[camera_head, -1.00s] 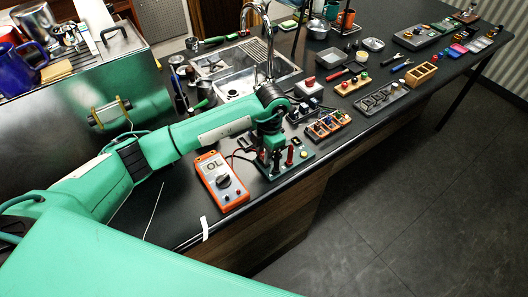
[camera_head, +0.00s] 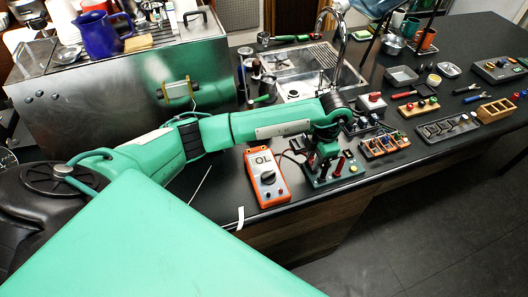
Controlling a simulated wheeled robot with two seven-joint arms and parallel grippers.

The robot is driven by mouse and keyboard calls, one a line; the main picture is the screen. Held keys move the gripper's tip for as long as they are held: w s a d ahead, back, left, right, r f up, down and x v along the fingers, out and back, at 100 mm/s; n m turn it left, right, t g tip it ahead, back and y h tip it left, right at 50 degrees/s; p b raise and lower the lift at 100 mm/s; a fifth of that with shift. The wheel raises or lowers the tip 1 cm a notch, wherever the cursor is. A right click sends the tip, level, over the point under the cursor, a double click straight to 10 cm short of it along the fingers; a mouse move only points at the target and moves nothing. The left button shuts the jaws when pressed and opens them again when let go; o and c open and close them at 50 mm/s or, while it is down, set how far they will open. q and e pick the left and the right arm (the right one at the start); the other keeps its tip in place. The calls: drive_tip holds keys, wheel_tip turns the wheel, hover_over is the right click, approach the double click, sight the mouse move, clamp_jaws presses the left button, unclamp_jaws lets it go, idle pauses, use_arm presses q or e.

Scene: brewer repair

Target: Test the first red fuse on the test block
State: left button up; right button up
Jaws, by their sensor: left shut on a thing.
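The test block (camera_head: 350,172) is a dark green board on the counter with red and black upright parts and a yellow button. My left gripper (camera_head: 323,158) reaches down over the block's left side. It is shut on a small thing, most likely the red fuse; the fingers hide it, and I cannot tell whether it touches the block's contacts. The orange multimeter (camera_head: 267,180) lies just left of the block and reads "OL". My right gripper is not in view.
An orange tray of small coloured parts (camera_head: 385,145) sits right of the block. A grey slotted tray (camera_head: 446,128) and a wooden box (camera_head: 497,110) lie farther right. The sink (camera_head: 297,88) is behind, and a steel machine (camera_head: 95,100) stands at left.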

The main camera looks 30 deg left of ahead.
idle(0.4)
use_arm(q)
drive_tip(key=shift+r, duration=0.1)
drive_tip(key=shift+r+p, duration=1.2)
drive_tip(key=shift+r, duration=1.25)
